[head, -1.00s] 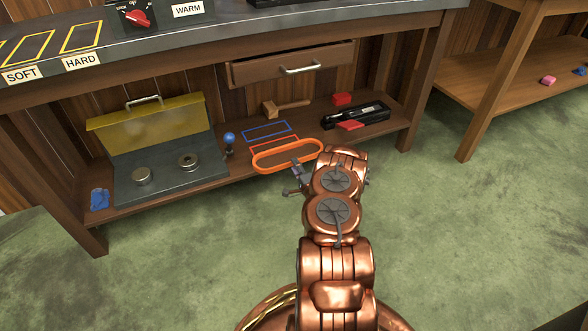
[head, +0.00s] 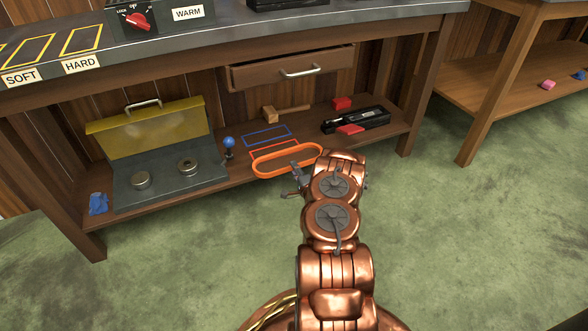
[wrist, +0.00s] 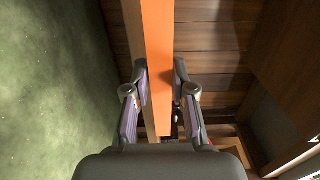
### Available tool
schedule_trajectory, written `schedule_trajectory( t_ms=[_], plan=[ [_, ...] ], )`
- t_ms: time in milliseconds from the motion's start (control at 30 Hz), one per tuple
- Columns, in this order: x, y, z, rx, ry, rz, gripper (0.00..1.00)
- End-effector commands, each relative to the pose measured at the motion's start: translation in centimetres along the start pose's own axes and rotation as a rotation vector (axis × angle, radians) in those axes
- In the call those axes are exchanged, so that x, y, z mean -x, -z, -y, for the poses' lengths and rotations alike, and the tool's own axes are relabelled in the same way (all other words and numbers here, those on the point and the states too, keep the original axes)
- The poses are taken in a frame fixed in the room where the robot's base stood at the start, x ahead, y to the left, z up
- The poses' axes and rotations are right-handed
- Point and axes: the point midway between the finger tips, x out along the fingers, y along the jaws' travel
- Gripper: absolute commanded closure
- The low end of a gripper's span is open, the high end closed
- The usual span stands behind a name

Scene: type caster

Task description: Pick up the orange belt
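The orange belt (head: 287,160) is an oval loop on the low shelf of the workbench, near the shelf's front edge. In the wrist view a strip of it (wrist: 159,40) runs down the middle between my fingers. My gripper (head: 290,183) is at the belt's front right, with its fingers spread and pointing left. In the wrist view my gripper (wrist: 161,75) has one finger on each side of the strip. The gaps there are very small, and I cannot tell whether the fingers touch the belt. The belt still appears to rest on the shelf.
Left on the shelf stand a grey and yellow metal box (head: 165,165) and a blue-topped peg (head: 229,147). Behind the belt lie a mallet (head: 270,114), a red block (head: 342,103) and a black toolbox (head: 365,119). A drawer (head: 290,68) hangs above. Green floor is clear at right.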

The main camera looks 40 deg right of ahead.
Motion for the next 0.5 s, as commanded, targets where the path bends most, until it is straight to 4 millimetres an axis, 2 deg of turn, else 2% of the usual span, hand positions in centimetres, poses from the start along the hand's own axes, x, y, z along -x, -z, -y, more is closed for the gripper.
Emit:
schedule_trajectory(
  t_ms=[300, 500],
  plan=[
    [0.09, -0.02, -0.33, -0.001, -0.007, -0.001, 1.00],
    [0.12, -0.02, -0.43, -0.002, -0.009, -0.001, 1.00]
  ],
)
